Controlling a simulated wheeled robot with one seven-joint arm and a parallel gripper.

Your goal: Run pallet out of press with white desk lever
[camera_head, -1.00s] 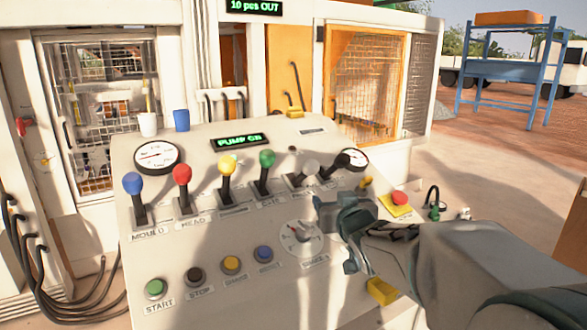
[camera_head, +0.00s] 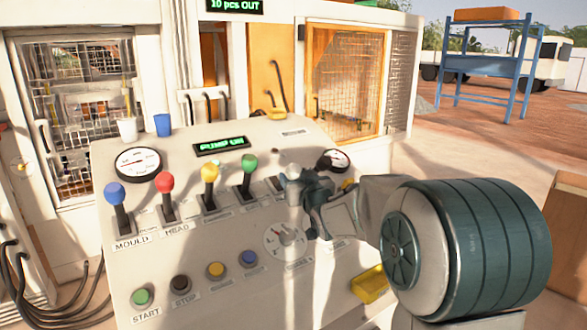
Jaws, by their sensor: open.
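The white desk lever (camera_head: 292,172) is the fifth in the row on the sloped control desk, right of the green lever (camera_head: 249,163). Its pale knob shows at my gripper's fingers; its lower part and label are mostly hidden. My gripper (camera_head: 299,187) is open and right at the knob, coming from the right. I cannot tell whether the fingers touch it or are around it. The desk display (camera_head: 220,145) reads "PUMP ON", and the sign above reads "10 pcs OUT". The pallet cannot be made out; the press stands behind mesh doors (camera_head: 345,85).
Blue (camera_head: 114,194), red (camera_head: 165,184) and yellow (camera_head: 210,173) levers stand left of the green one. Several push buttons, such as START (camera_head: 141,298), line the lower desk. Two cups, one blue (camera_head: 162,125), stand at the back left. A blue rack (camera_head: 487,70) is outside.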

